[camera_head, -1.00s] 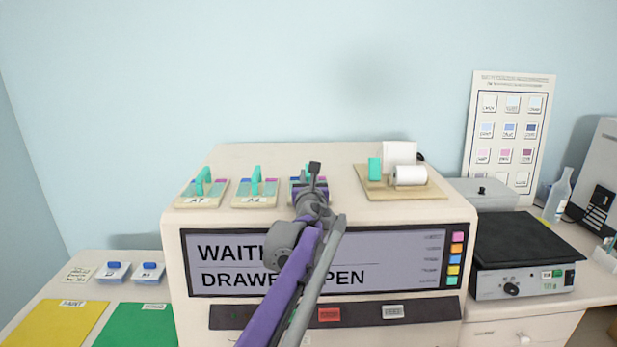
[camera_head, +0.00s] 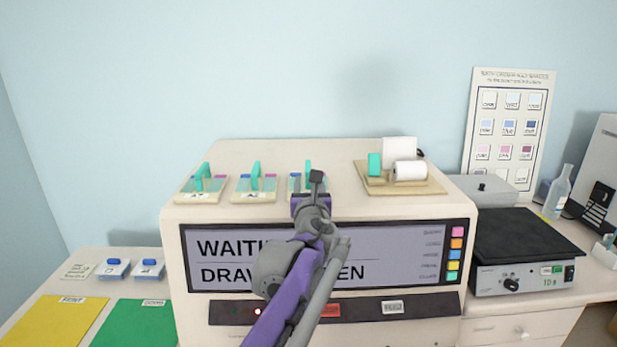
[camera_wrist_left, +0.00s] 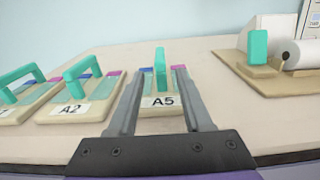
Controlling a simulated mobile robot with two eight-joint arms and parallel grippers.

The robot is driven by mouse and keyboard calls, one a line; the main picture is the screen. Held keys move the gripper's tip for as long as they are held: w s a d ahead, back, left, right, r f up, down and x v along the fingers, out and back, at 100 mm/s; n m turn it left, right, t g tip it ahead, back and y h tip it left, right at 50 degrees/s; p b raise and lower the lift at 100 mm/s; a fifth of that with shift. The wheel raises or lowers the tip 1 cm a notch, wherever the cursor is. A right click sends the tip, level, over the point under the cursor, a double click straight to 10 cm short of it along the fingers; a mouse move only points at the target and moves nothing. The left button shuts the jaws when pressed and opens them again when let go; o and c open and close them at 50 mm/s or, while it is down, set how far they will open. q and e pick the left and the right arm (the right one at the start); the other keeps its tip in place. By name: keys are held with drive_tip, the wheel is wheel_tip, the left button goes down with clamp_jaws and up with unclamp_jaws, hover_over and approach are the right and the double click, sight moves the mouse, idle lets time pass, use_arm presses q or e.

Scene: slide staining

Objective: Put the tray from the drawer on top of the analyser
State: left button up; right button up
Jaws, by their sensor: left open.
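The analyser (camera_head: 185,250) is a cream box with a dark-framed screen. Three flat slide trays with teal handles stand in a row on its top. The tray labelled A5 (camera_head: 294,184) is the right one of the row and is partly hidden by my left arm in the head view. In the left wrist view tray A5 (camera_wrist_left: 160,112) lies flat, with its handle upright. My left gripper (camera_head: 317,180) is open in front of it. In the wrist view its fingers (camera_wrist_left: 160,76) lie either side of the handle, apart from it. My right gripper is not in view.
Left of A5 are tray A2 (camera_head: 254,196) and another tray (camera_head: 202,195). A wooden board (camera_head: 430,188) with a paper roll (camera_head: 409,171) stands at the right on the analyser top. A black-topped device (camera_head: 525,245) stands right of the analyser. The screen partly reads "WAITI" and "DRAW".

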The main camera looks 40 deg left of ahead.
use_arm(q)
drive_tip(key=v, duration=0.4)
drive_tip(key=shift+s+d, duration=0.25)
drive_tip(key=shift+s, duration=0.05)
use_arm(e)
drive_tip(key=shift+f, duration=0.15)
